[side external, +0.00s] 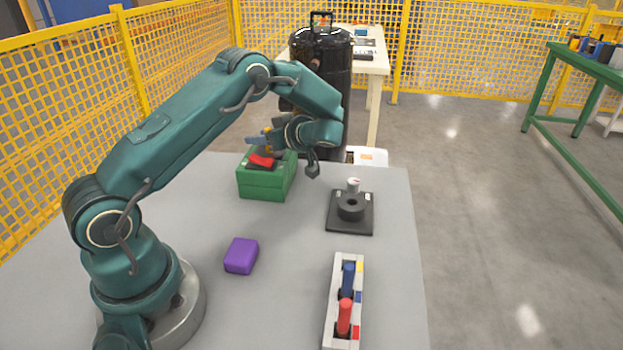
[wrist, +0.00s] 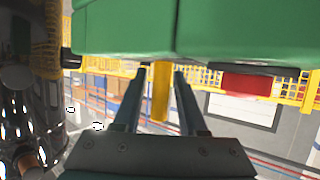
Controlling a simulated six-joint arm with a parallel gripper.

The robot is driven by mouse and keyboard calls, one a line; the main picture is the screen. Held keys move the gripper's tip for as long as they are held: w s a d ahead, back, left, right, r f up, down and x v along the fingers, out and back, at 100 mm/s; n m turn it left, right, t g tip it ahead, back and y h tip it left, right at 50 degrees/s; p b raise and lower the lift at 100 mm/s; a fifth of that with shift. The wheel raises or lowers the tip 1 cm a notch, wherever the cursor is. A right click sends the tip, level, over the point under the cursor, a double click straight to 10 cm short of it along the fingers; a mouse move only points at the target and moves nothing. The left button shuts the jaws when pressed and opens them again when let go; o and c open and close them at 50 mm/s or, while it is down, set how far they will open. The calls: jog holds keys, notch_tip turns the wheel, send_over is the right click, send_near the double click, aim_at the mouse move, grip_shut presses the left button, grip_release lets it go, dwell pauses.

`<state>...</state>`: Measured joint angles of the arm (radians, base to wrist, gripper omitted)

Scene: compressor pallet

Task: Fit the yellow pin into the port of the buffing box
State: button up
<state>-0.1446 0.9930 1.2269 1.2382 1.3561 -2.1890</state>
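The green box (side external: 262,187), which I take to be the buffing box, stands on the far left part of the grey table. It also fills the top of the wrist view (wrist: 120,28). My gripper (side external: 258,138) points sideways over this box in the side view. In the wrist view, the yellow pin (wrist: 160,92) is between the two fingers of my gripper (wrist: 158,78), which look closed on it. The pin's upper end is close to the green box's edge; I cannot tell whether they touch. I cannot make out the port.
A red part (side external: 262,160) shows at the green box's top. A black fixture (side external: 351,222) with a ring stands to the right. A pale rack (side external: 329,315) with a blue and a red pin is at the front. A purple block (side external: 241,256) lies mid-table. Bare table separates them.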

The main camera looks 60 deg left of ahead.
dwell(0.3)
jog(key=shift+d+r, duration=0.1)
jog(key=shift+r, duration=0.15)
jog(key=v, duration=1.2)
jog(key=s+d+r+m+t+h, duration=0.1)
jog(key=s+d+m+t+h, duration=0.3)
jog(key=s+d+m+h, duration=0.2)
jog(key=s+d+r+m+t+h, duration=0.2)
jog(key=s+d+m+t+h, duration=0.2)
jog(key=s+d+m+h, duration=0.3)
jog(key=s+d+m, duration=0.3)
jog(key=s+m, duration=0.1)
jog(key=m, duration=0.3)
jog(key=shift+s+r, duration=0.25)
jog(key=shift+r, duration=0.05)
